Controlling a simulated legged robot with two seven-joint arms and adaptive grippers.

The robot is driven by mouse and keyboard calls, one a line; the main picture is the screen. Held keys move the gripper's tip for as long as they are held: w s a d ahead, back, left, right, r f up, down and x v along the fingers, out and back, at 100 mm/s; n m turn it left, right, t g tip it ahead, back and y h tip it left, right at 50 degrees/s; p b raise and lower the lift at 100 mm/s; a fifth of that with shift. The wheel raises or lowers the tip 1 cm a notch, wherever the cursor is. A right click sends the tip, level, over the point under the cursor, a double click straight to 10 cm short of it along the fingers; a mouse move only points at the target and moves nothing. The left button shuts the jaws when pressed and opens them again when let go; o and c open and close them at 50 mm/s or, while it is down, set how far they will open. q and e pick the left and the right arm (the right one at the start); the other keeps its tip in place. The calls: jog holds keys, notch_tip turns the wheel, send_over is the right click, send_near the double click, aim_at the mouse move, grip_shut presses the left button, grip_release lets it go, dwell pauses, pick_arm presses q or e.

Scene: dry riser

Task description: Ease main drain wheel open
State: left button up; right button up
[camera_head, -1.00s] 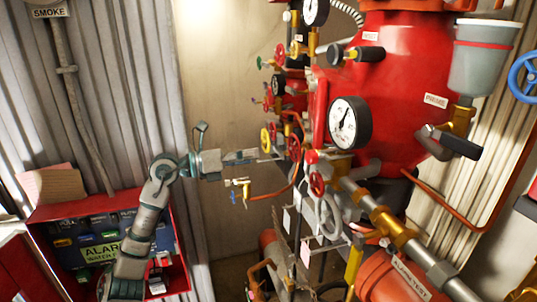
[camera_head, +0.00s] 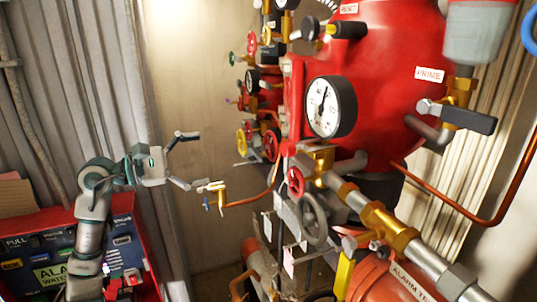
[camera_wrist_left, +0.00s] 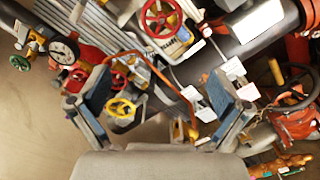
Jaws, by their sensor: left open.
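Several handwheels show on the red valve assembly, with no readable label that tells which is the main drain wheel. In the head view there are a grey wheel (camera_head: 313,219), a small red wheel (camera_head: 296,182), a yellow wheel (camera_head: 241,142) and another red wheel (camera_head: 272,145). My left gripper (camera_head: 196,160) is open, fingers spread and empty, left of the wheels and apart from them. In the left wrist view the open fingers (camera_wrist_left: 156,108) frame a yellow wheel (camera_wrist_left: 121,108) beyond them. A red wheel (camera_wrist_left: 160,17) shows at the top. My right gripper is out of view.
A brass tap (camera_head: 213,187) on a copper pipe lies close to the lower finger. A pressure gauge (camera_head: 328,107) and a large red vessel (camera_head: 385,75) stand to the right. A red alarm box (camera_head: 135,240) is at lower left. Bare wall lies behind the gripper.

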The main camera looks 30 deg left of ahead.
pick_arm(q)
jog(key=m, duration=0.2)
jog(key=p, duration=0.2)
send_near(267, 147)
jog(key=d, duration=0.2)
jog(key=shift+m, duration=0.3)
jog(key=x, duration=0.2)
jog(key=p+x, duration=0.1)
jog(key=x, duration=0.2)
jog(key=w+a+p+x, duration=0.1)
jog(key=x, duration=0.1)
jog(key=shift+w+d+r, duration=0.1)
jog(key=shift+w+d, duration=0.05)
jog(key=shift+w, duration=0.1)
jog(key=shift+w+d+p, duration=0.3)
jog(key=shift+w, duration=0.2)
jog(key=shift+w+d, duration=0.15)
jog(key=shift+d, duration=0.4)
jog(key=shift+c, duration=0.8)
jog(key=c, duration=0.9)
